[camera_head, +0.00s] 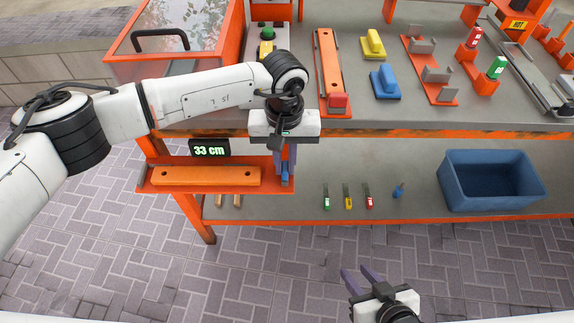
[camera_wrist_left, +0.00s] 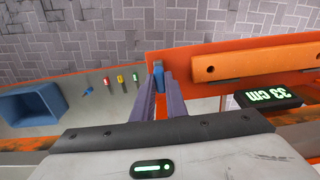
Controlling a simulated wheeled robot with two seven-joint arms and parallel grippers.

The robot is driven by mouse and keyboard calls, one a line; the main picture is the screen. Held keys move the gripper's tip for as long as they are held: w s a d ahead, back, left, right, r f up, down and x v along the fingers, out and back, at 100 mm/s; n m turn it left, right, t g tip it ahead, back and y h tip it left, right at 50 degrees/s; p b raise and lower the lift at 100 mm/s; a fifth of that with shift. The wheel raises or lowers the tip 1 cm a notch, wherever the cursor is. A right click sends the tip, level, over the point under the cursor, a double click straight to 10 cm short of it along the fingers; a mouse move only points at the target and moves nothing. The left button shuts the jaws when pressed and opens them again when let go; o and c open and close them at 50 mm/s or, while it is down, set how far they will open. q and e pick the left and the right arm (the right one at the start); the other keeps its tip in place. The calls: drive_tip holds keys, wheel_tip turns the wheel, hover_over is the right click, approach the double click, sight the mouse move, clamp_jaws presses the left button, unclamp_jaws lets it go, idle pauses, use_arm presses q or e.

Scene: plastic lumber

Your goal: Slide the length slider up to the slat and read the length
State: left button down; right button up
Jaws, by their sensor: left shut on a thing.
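An orange slat (camera_head: 206,176) with two holes lies on the orange measuring shelf (camera_head: 215,188) at the front of the bench. A black display (camera_head: 209,149) above the slat reads "33 cm". My left gripper (camera_head: 287,174) is shut on the blue length slider (camera_head: 285,180), near the right end of the shelf. The slider (camera_wrist_left: 158,76) also shows between the fingers in the left wrist view, with a gap between it and the slat (camera_wrist_left: 250,60). My right gripper (camera_head: 358,280) is open and empty, low over the paving.
Above are a second orange slat (camera_head: 329,65), yellow (camera_head: 373,45) and blue (camera_head: 384,83) hand tools, and an orange bracket plate (camera_head: 430,70). The lower shelf holds several small tools (camera_head: 348,198) and a blue bin (camera_head: 490,182). A clear-lidded orange box (camera_head: 172,40) stands at upper left.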

use_arm(q)
drive_tip(key=shift+a, duration=3.75)
drive_tip(key=c, duration=1.6)
unclamp_jaws()
